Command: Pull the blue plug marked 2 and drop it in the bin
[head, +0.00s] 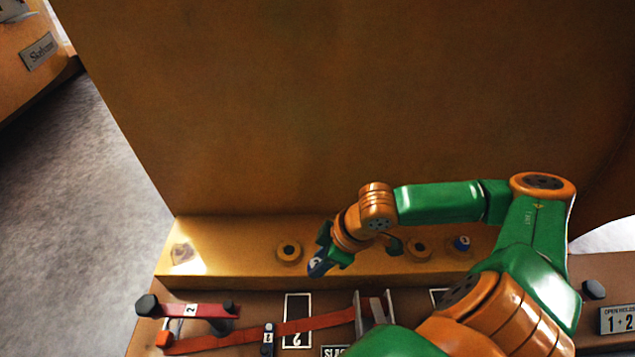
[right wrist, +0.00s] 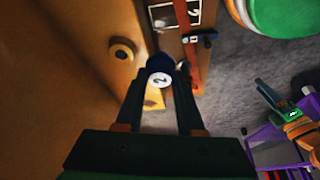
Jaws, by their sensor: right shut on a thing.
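My right gripper (head: 319,264) is shut on the blue plug marked 2 (right wrist: 160,77). The plug's white numbered face shows between the fingers (right wrist: 160,98) in the right wrist view. In the head view the blue plug (head: 316,267) is over the front edge of the ledge and looks clear of the sockets. A socket (head: 289,251) with a dark hole is to its left. Another blue plug (head: 462,243) sits in the ledge to the right. My left gripper (right wrist: 270,97) shows small in the right wrist view; its opening is unclear. I cannot make out the bin.
A tan ledge (head: 215,258) runs below a tall tan casting (head: 300,100). Another socket (head: 419,250) is right of my gripper. Grey floor is open at left.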

